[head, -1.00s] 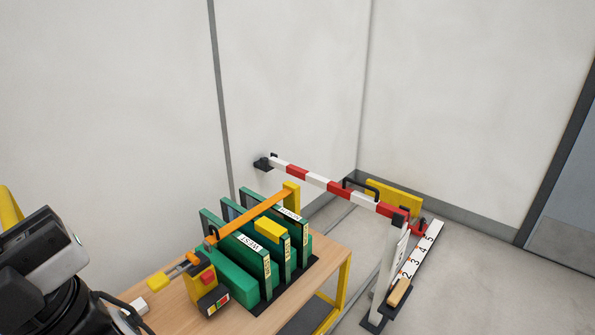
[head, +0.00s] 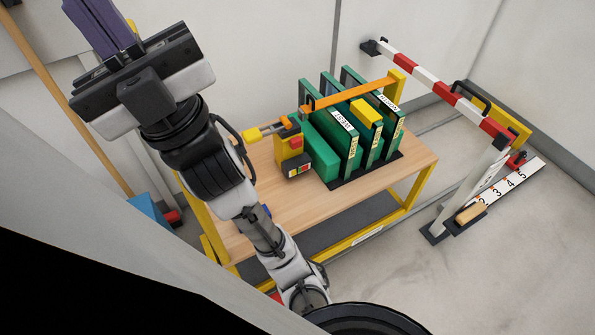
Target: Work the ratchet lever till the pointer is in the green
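The ratchet (head: 290,146) is a yellow and red unit on the orange strap (head: 350,95), which runs across the green upright panels (head: 350,140) on the bench. Its lever (head: 258,133), with a yellow grip, points left and lies roughly level. A small gauge (head: 299,171) with coloured bands sits at the ratchet's lower front; its pointer is too small to read. My gripper (head: 100,25) is at the upper left, apart from the lever. A purple part shows at its end and the tips are cut off by the frame edge, so its opening is unclear.
The wooden bench (head: 290,210) has a yellow frame and clear top left of and before the panels. A red and white barrier (head: 430,75) stands right, beside a numbered floor strip (head: 520,178). A blue object (head: 148,208) lies on the floor at left.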

